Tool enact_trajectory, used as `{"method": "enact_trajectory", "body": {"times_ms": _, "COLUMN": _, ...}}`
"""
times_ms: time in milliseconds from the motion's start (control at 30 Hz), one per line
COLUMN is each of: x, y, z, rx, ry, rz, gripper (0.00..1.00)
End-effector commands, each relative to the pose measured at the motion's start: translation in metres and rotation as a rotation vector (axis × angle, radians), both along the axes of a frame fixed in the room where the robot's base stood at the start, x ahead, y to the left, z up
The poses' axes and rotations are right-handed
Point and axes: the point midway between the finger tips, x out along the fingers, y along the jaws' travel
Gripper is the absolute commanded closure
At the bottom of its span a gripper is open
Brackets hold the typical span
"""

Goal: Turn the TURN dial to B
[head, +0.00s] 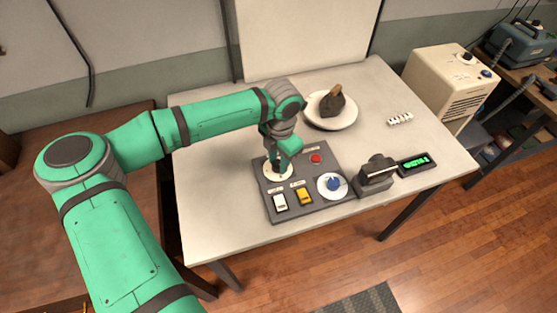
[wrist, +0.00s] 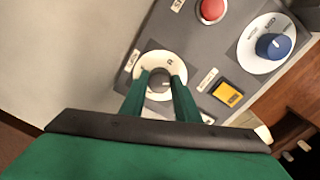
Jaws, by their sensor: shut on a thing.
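The TURN dial has a white round plate (head: 267,175) on the left of a dark grey control panel (head: 285,217). In the wrist view its white plate (wrist: 146,63) carries a letter near the top that looks like B. My gripper (wrist: 160,82) is shut on the dial's knob (wrist: 159,87), one green finger on each side. The fingers and their shadow hide part of the knob, so its pointing direction is unclear. In the head view my gripper (head: 278,164) comes down over the dial and covers most of it.
The panel also bears a red button (head: 316,158), a blue knob (head: 334,184), a white switch (head: 280,201) and a yellow switch (head: 304,196). A dark grey device (head: 376,174) and a green display (head: 414,164) stand right. A plate (head: 352,119) with a dark lump lies behind.

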Motion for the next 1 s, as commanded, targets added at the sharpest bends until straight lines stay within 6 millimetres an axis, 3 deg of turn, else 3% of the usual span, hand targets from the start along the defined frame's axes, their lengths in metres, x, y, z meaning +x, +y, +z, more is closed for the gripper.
{"method": "enact_trajectory", "body": {"times_ms": 500, "x": -0.0023, "y": 0.0014, "z": -0.0004, "rx": 0.002, "ry": 0.004, "rz": -0.434, "gripper": 0.94}}
{"method": "enact_trajectory", "body": {"times_ms": 1000, "x": -0.0023, "y": 0.0019, "z": -0.0006, "rx": 0.002, "ry": 0.004, "rz": -0.601, "gripper": 0.94}}
